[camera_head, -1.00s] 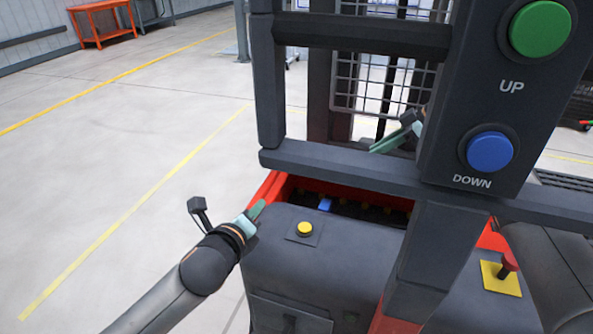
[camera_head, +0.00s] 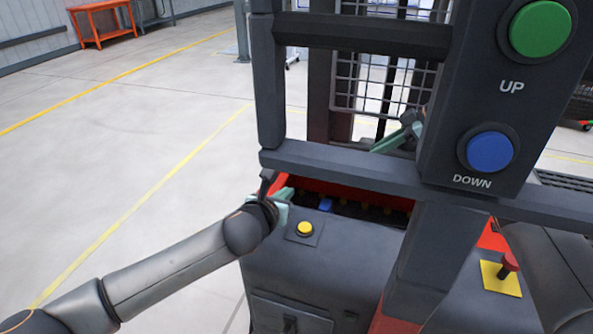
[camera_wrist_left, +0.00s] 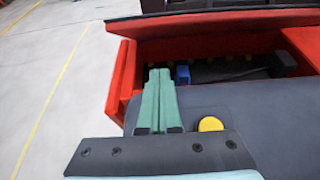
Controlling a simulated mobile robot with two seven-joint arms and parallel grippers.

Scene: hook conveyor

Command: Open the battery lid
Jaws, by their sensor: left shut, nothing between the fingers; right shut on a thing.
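A red battery compartment (camera_head: 283,183) shows below the grey crossbar, with a dark interior, yellow caps and a blue block (camera_head: 326,204). It also shows in the left wrist view (camera_wrist_left: 125,75). A dark grey cover (camera_head: 330,250) lies in front of the opening; I cannot tell whether it is the lid. My left gripper (camera_head: 284,194) is shut and empty at the compartment's left corner. In the left wrist view its green fingers (camera_wrist_left: 160,85) overlap the opening's near left part. My right gripper (camera_head: 388,144) is shut behind the crossbar; what it holds is hidden.
A control panel with a green UP button (camera_head: 540,28) and a blue DOWN button (camera_head: 490,152) stands at right. A yellow button (camera_head: 305,229) sits on the grey cover. Free floor lies left.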

